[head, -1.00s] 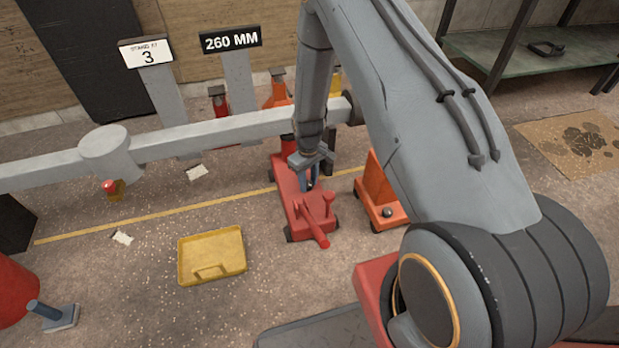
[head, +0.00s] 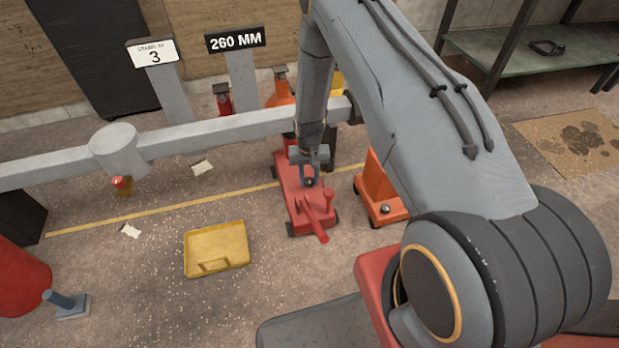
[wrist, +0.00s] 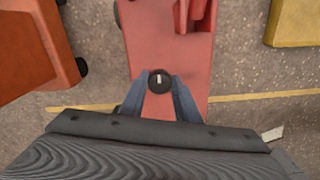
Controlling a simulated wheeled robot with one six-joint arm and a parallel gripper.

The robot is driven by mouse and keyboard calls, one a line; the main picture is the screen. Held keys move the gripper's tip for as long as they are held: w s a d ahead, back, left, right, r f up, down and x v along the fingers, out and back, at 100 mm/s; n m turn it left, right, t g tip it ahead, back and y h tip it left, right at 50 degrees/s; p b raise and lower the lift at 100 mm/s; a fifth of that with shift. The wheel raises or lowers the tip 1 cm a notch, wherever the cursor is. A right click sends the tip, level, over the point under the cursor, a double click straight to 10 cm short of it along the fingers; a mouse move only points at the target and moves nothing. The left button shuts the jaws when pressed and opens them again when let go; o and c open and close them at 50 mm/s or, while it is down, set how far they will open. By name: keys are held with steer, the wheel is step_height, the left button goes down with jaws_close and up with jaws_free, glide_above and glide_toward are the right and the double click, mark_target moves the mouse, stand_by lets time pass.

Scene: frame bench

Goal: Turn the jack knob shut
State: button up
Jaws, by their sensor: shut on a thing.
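The red floor jack (head: 297,190) stands on the floor below the grey beam, its red handle pointing toward the front. The jack knob (wrist: 159,81) is small, round and black with a white mark, on top of the red jack body (wrist: 150,40). In the wrist view the white mark runs up and down the picture. My gripper (wrist: 160,86) reaches down over the jack, its two blue-grey fingers shut on the knob from both sides. In the head view my gripper (head: 309,180) partly hides the knob and the jack's rear.
An orange jack (head: 380,195) stands close on the right. A yellow tray (head: 216,248) lies on the floor to the left. The grey beam (head: 220,133) crosses just behind my gripper. A red button (head: 121,184) hangs under the beam. Signs reading 3 and 260 MM stand behind.

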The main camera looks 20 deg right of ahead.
mark_target(308, 181)
stand_by(0.4)
steer(key=o, duration=1)
steer(key=shift+o, duration=0.2)
steer(key=shift+r, duration=0.1)
step_height(308, 181, up, 8)
steer(key=p, duration=0.2)
steer(key=shift+p, duration=0.3)
steer(key=shift+a, duration=0.1)
